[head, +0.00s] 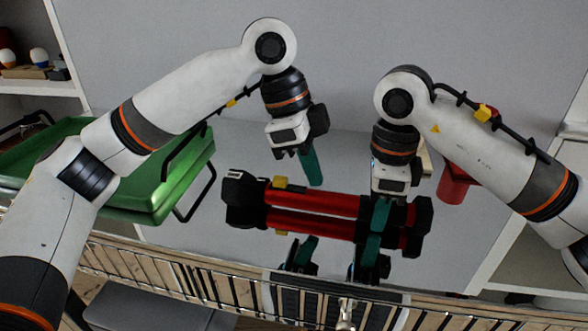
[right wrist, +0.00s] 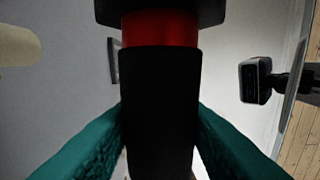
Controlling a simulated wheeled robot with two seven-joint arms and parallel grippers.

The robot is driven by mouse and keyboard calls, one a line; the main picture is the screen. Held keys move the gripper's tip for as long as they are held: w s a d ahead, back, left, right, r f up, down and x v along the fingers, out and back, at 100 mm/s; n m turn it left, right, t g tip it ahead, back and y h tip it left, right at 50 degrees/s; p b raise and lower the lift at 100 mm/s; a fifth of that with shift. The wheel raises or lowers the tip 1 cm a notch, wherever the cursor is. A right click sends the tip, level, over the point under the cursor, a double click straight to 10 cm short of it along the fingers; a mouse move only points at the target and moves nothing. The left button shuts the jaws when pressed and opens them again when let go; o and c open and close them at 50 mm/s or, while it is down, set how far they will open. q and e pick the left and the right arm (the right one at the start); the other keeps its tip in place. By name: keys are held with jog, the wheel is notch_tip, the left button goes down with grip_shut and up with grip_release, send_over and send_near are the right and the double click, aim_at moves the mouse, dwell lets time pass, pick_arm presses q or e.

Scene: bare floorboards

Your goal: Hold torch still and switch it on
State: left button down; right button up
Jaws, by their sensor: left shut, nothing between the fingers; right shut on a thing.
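The torch (head: 315,200) has a red body and black ends and lies level across the middle of the head view. Its wide black end is at the left, with a yellow switch (head: 280,182) on top beside it. My right gripper (head: 380,214) is shut on the torch near its right end. In the right wrist view its teal fingers flank the torch's black handle (right wrist: 160,110), with red beyond. My left gripper (head: 314,172) is shut and empty. It is just above the torch and right of the switch, apparently apart from it.
The glossy tabletop mirrors the torch and both grippers below them. A green container (head: 150,195) stands at the left. A red object (head: 454,185) is right of my right gripper, partly behind my arm. A shelf (head: 40,85) with small items is at the upper left.

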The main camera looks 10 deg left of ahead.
pick_arm(q)
jog(key=v, duration=0.9)
jog(key=shift+a, duration=0.2)
pick_arm(e)
jog(key=o, duration=1.2)
jog(key=shift+r, duration=0.1)
